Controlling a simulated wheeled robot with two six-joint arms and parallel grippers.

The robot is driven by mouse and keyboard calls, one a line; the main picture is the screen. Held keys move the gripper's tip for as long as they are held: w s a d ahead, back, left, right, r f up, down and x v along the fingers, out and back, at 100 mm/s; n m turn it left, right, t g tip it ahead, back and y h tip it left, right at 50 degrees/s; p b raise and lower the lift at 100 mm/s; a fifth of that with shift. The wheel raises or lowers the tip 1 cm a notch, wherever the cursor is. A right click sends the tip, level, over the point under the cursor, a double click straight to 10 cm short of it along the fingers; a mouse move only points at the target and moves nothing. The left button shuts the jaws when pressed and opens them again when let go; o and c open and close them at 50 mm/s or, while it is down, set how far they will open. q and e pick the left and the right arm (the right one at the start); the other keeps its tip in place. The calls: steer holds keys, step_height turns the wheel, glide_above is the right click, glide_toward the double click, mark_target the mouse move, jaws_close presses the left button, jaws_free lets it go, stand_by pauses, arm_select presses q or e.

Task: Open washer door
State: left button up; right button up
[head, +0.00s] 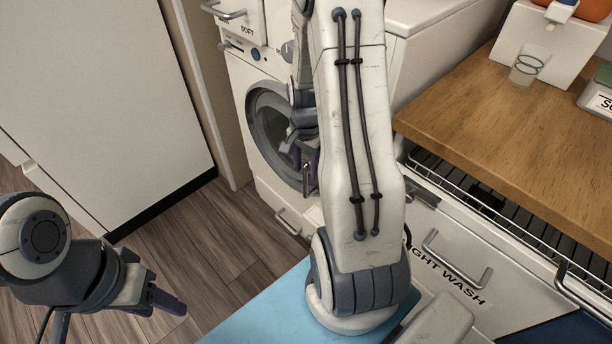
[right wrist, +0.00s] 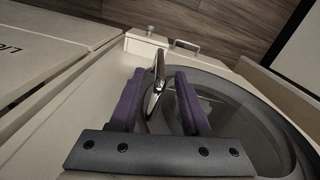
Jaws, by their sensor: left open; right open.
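The washer (head: 244,80) is white and stands behind my right arm in the head view. Its round door (head: 268,125) has dark glass with a grey ring and looks closed. My right gripper (head: 307,160) is at the door's right edge, partly hidden by my own arm. In the right wrist view, the metal door handle (right wrist: 155,88) stands between the two open purple fingers of my right gripper (right wrist: 158,95). The door glass (right wrist: 235,110) shows on the right there. My left gripper (head: 160,302) is low at the left of the head view, empty and away from the washer.
A wooden counter (head: 500,125) with a glass (head: 527,65) is on the right, above a wire rack (head: 490,200) and a drawer marked WASH (head: 455,265). A white panel (head: 100,90) stands at the left. Wooden floor (head: 190,245) is clear between it and the washer.

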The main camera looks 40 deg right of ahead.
steer(key=shift+f, duration=1.4)
steer(key=c, duration=0.7)
jaws_close()
steer(key=shift+w+r, duration=0.1)
steer(key=shift+w, duration=0.05)
